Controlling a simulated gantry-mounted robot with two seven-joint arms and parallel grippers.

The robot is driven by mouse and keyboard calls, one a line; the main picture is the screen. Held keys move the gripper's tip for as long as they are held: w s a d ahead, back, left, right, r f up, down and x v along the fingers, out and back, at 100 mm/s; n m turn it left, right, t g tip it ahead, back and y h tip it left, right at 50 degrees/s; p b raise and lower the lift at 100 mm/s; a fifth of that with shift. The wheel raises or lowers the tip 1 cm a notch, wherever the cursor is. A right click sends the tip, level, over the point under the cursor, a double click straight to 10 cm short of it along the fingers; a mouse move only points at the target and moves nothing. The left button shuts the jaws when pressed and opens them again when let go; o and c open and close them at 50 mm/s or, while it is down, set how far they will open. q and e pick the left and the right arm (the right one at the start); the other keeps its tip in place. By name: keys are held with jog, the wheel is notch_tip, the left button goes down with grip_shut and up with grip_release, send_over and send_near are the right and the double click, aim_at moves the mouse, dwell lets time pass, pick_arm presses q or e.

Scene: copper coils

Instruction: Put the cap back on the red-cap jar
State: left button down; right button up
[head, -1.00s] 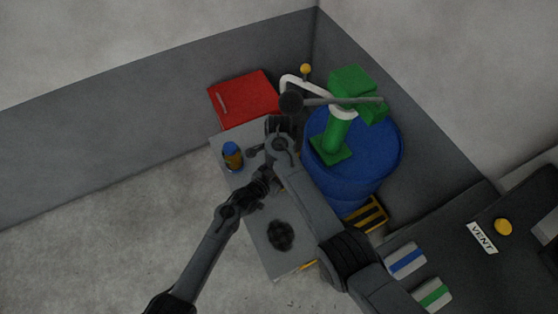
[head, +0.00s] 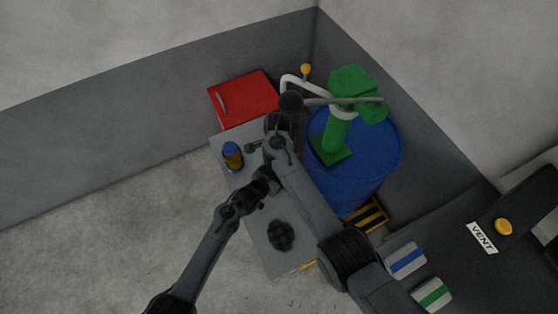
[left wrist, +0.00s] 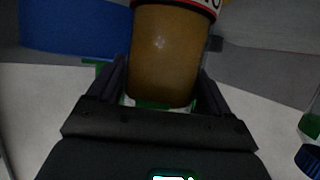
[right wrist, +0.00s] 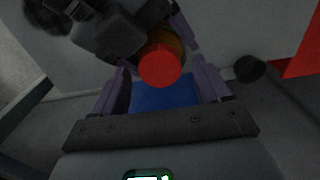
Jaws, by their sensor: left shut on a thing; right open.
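My left gripper (left wrist: 163,78) is shut on the red-cap jar (left wrist: 163,60), a brown jar with a red, white and black band at the upper edge of the left wrist view. The round red cap (right wrist: 159,66) faces the camera in the right wrist view, over the jar's amber body. I cannot tell whether it is fully seated. My right gripper (right wrist: 162,72) is open, with its fingers on either side of the cap. In the head view the arms hide the jar and cap.
A blue-capped jar (head: 232,156) stands on the grey table (head: 262,222), left of the arms. A dark round object (head: 281,236) lies nearer the front. A red box (head: 245,98) and blue drum (head: 368,165) stand behind and right of the table.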

jog(key=shift+r, duration=1.65)
